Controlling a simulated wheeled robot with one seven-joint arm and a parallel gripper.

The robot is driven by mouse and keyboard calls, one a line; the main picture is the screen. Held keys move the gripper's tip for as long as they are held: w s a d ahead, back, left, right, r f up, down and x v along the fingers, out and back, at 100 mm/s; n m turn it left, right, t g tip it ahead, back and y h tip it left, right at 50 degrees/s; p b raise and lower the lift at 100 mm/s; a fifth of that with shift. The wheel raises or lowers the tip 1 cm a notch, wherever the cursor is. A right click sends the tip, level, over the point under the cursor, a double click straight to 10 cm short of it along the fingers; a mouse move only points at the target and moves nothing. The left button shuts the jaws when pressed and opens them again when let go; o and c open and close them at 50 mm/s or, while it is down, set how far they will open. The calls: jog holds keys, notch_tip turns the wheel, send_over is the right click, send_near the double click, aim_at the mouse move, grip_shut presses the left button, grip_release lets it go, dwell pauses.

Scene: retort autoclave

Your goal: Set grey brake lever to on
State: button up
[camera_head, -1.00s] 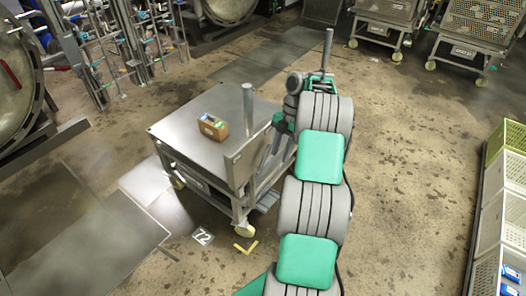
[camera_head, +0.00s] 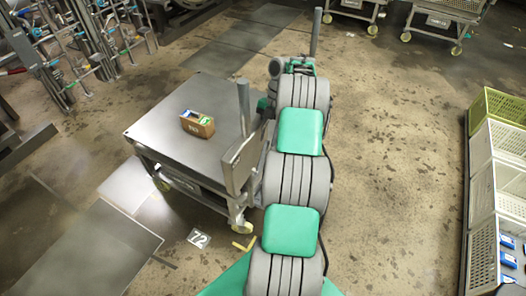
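A grey metal cart (camera_head: 178,92) stands left of my arm on the wet floor. An upright grey plate (camera_head: 234,165) is at its near right corner, and a grey vertical post (camera_head: 243,108) rises beside it. A second grey post (camera_head: 316,34) stands beyond the top of my arm; I cannot tell what it belongs to. I cannot pick out the grey brake lever for certain, nor its setting. My arm runs up the picture along the cart's right side and covers that side. My gripper cannot be made out; the arm links hide that area.
A small brown box (camera_head: 197,124) with coloured items sits on the cart top. Crates (camera_head: 497,150) line the right edge. Pipe racks stand at the upper left. The floor right of my arm is clear.

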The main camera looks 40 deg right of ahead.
aim_at(264, 150)
jog(key=x, duration=0.5)
jog(key=shift+w+a+b, duration=0.15)
jog(key=shift+b, duration=0.2)
jog(key=shift+a+f, duration=0.1)
jog(key=shift+f, duration=0.35)
grip_shut()
dwell(0.5)
